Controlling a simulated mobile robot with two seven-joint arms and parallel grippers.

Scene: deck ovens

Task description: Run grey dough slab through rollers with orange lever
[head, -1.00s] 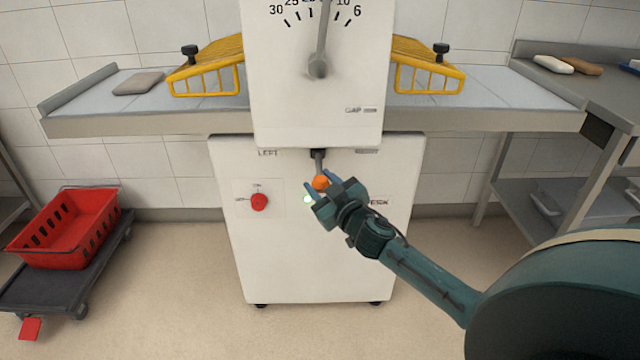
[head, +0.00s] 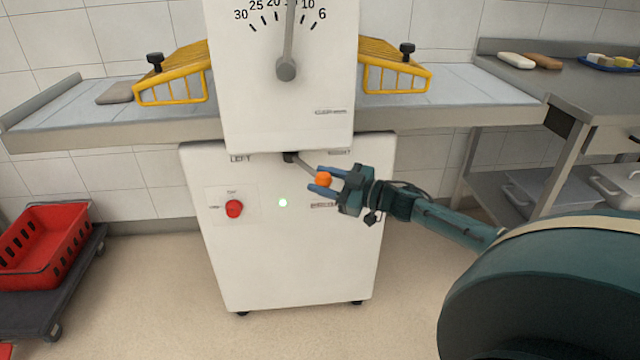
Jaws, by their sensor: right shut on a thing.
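The grey dough slab (head: 115,93) lies flat on the left table (head: 62,116) of the dough sheeter (head: 284,230), left of the yellow guard. The orange lever (head: 323,179) hangs from under the upper housing, its arm swung to the right, toward the RIGHT label. My right gripper (head: 326,182) is shut on the orange knob of the lever, with its fingers on either side of it. My left gripper is not in view. The rollers are hidden behind the white front housing.
Yellow guards (head: 175,77) and (head: 393,70) flank the housing. A red crate (head: 42,245) on a dark trolley stands left. A steel bench (head: 600,92) with loaves stands right.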

